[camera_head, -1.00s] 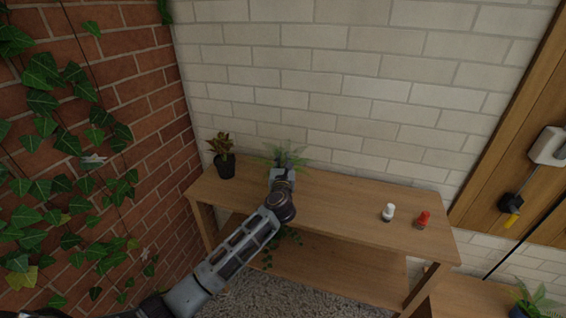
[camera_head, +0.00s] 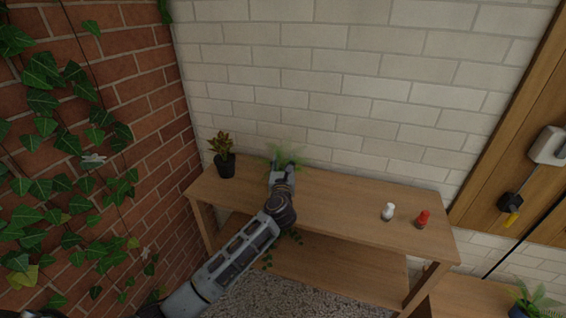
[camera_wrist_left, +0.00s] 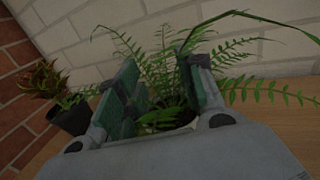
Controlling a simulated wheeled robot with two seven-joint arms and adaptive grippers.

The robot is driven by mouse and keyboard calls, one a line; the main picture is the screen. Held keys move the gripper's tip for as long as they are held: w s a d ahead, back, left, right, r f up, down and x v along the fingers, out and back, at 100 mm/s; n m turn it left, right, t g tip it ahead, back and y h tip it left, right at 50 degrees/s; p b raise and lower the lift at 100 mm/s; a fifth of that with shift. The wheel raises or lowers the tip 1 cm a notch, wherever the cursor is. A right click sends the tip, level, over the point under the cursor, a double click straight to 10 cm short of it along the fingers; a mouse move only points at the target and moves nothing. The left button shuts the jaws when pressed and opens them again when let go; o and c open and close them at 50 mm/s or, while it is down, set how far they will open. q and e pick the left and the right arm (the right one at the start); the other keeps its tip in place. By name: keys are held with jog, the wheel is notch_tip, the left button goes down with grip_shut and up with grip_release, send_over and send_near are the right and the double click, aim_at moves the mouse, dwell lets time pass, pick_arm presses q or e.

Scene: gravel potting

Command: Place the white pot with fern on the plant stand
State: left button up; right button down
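A green fern (camera_head: 285,153) stands at the back of the wooden bench, near the white brick wall. It also shows in the left wrist view (camera_wrist_left: 155,62), with part of a pale pot rim (camera_wrist_left: 188,128) low between my fingers; most of the pot is hidden. My left gripper (camera_head: 284,163) is at the fern, fingers apart. In the left wrist view the open fingers (camera_wrist_left: 163,90) straddle the fern's lower fronds; I cannot tell whether they touch the pot. My right gripper is not in view. I cannot identify a separate plant stand.
The wooden bench (camera_head: 345,207) bears a dark pot with a reddish plant (camera_head: 225,165) at left, and a white bottle (camera_head: 388,211) and red bottle (camera_head: 422,219) at right. Its middle top is clear. Another potted fern (camera_head: 528,298) stands lower right. Ivy covers the left wall.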

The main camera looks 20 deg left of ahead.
pick_arm(q)
jog(key=v, duration=0.4)
jog(key=shift+s, duration=0.15)
jog(key=shift+v, duration=2.75)
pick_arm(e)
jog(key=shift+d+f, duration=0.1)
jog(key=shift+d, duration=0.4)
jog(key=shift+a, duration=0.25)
